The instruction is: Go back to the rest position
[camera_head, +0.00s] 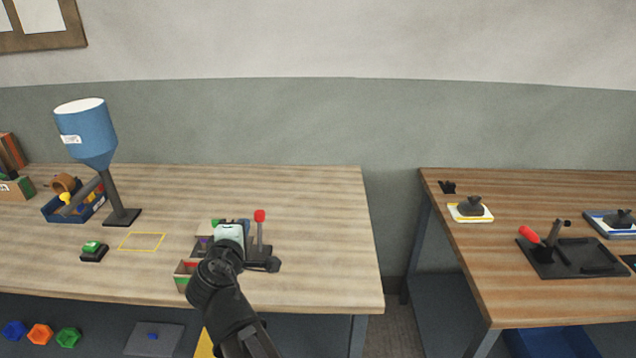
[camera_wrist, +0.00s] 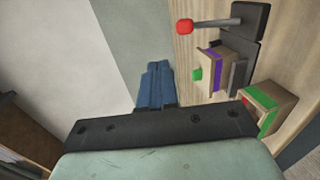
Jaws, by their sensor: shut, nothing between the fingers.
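My gripper (camera_head: 230,231) is over the front right part of the left table in the head view, with its pale hand among small moulds and a lever fixture. Its fingers are largely hidden there by the hand. In the wrist view its two blue fingers (camera_wrist: 154,82) lie side by side, shut with nothing between them. They point past the fixture toward the wall and table edge. My dark arm reaches up from the bottom of the head view.
A red-knobbed lever (camera_head: 260,230) stands close right of my gripper. A green-and-red box (camera_head: 187,274) and a purple-banded block (camera_wrist: 212,70) are close by. A blue hopper (camera_head: 88,130) stands left, near a green button (camera_head: 93,249). A gap separates the right table (camera_head: 500,285).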

